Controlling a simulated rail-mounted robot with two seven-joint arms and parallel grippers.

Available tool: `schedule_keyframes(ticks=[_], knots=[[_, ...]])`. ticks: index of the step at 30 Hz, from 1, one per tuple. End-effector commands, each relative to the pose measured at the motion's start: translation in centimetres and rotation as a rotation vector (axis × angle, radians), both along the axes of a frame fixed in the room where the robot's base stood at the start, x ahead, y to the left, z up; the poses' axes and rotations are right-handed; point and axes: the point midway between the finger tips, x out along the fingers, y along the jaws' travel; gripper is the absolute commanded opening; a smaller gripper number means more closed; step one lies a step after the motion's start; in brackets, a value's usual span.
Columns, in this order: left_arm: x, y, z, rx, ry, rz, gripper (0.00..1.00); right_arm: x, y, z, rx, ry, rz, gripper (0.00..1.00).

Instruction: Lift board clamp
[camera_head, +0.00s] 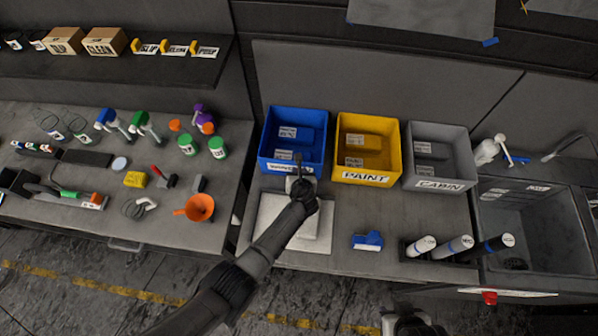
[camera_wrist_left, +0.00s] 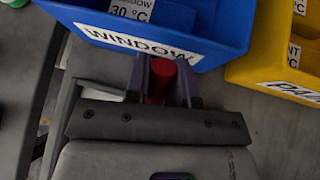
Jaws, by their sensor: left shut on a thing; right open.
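The pale board (camera_head: 312,246) lies on the bench in front of the blue WINDOW bin, partly covered by my left arm. My left gripper (camera_wrist_left: 168,82) is shut on a red part, apparently the clamp's handle, close to the blue bin's front wall. In the head view my left gripper (camera_head: 298,165) is small and dark, and the clamp is mostly hidden. My right gripper (camera_head: 410,318) is open at the bottom edge, away from the board.
The blue bin (camera_head: 266,150), yellow PAINT bin (camera_head: 367,178) and grey CABIN bin (camera_head: 438,184) stand behind the board. An orange funnel (camera_head: 199,208) is on the left bench.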

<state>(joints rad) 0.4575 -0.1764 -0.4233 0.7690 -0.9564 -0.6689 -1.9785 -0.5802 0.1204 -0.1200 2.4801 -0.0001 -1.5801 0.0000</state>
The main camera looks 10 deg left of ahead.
Motion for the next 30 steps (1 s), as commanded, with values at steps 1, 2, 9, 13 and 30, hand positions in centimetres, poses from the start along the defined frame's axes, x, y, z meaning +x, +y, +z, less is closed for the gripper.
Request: schedule_keyframes(ticks=[1, 2, 9, 13, 30], knots=[[0.08, -0.02, 0.16, 0.000, 0.003, 0.000, 0.00, 0.00, 0.05, 0.19, 0.001, 0.000, -0.001, 0.43], [0.09, -0.01, 0.14, 0.000, 0.005, 0.000, 0.00, 0.00, 0.07, 0.21, 0.002, 0.000, -0.001, 0.43], [0.12, 0.00, 0.06, 0.000, 0.007, 0.000, 0.00, 0.01, 0.15, 0.21, 0.005, 0.000, -0.004, 0.43], [0.12, 0.00, 0.06, 0.001, 0.007, 0.000, 0.00, 0.01, 0.15, 0.19, 0.005, 0.001, -0.004, 0.43], [0.01, -0.01, 0.08, 0.000, 0.008, 0.000, 0.48, 0.00, -0.15, 0.26, -0.005, 0.000, 0.004, 0.43]])
